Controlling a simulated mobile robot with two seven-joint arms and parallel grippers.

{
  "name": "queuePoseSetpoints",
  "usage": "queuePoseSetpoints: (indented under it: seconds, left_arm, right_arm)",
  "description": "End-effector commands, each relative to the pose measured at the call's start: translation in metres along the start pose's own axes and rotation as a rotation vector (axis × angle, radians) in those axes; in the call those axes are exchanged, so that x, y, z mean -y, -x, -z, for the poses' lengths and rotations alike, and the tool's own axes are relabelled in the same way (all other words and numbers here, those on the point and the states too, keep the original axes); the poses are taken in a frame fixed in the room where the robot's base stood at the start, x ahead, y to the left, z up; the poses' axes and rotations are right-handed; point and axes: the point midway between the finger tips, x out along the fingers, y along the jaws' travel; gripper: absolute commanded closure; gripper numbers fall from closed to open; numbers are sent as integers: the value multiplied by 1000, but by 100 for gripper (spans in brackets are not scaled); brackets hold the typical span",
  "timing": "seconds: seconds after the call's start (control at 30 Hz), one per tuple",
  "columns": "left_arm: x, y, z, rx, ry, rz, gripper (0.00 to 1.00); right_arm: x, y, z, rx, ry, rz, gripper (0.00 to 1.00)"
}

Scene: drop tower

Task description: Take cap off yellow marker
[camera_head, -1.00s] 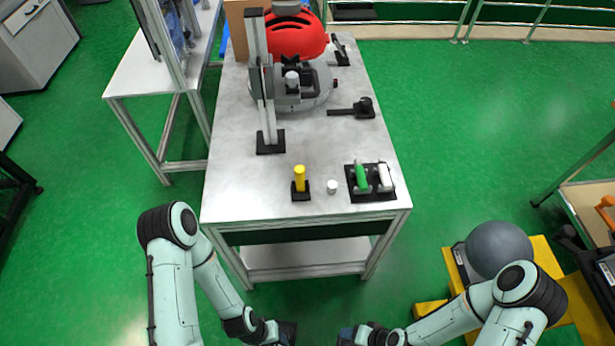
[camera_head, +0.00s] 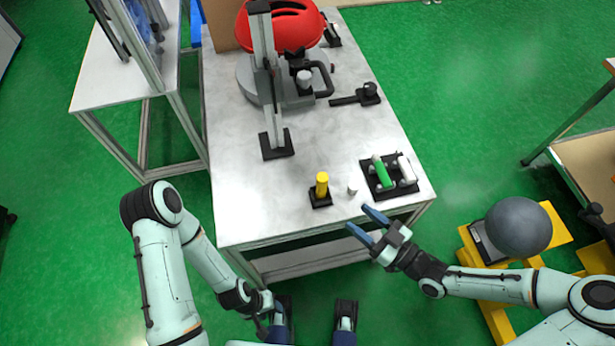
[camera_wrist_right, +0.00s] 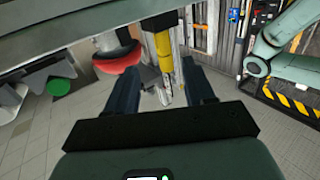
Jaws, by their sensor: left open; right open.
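The yellow marker (camera_head: 321,185) stands upright in a small black holder (camera_head: 320,200) near the table's front edge. In the right wrist view the yellow marker (camera_wrist_right: 163,45) appears upside down, beyond and between the fingers and apart from them. I cannot clearly tell where its cap begins. My right gripper (camera_head: 366,224) is open and empty, at the table's front edge to the right of the marker. Its open fingers (camera_wrist_right: 160,85) frame the right wrist view. My left gripper (camera_head: 277,322) is low in front of the table, away from the marker, and only partly clear.
A small white cylinder (camera_head: 352,190) stands just right of the marker. A black tray (camera_head: 374,191) with a green marker (camera_head: 382,173) and a white one (camera_head: 406,168) lies further right. A grey post (camera_head: 266,75) and red helmet (camera_head: 285,25) stand behind. The table's middle is clear.

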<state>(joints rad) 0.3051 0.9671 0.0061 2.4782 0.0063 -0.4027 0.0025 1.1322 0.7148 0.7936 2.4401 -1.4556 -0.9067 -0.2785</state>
Motion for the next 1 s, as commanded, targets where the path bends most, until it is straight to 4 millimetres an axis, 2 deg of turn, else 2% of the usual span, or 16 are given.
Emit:
queuePoseSetpoints:
  seconds: [0.17, 0.4, 0.5, 0.73, 1.0]
  left_arm:
    - [0, -1, 0, -1, 0, 0, 50]
    - [1, -4, 2, -7, -1, -1, 50]
    - [1, -4, 3, -8, -1, -2, 50]
    - [0, -4, 3, -9, -1, -2, 50]
    - [1, -5, 3, -9, -1, -2, 50]
  right_arm:
    - [0, -13, 1, -6, 6, 4, 47]
    - [2, -60, 1, -6, 3, 6, 47]
    - [1, -73, 1, -4, 4, 3, 47]
    - [2, -90, 2, -4, 4, 3, 47]
    - [4, -128, 2, -4, 3, 3, 47]
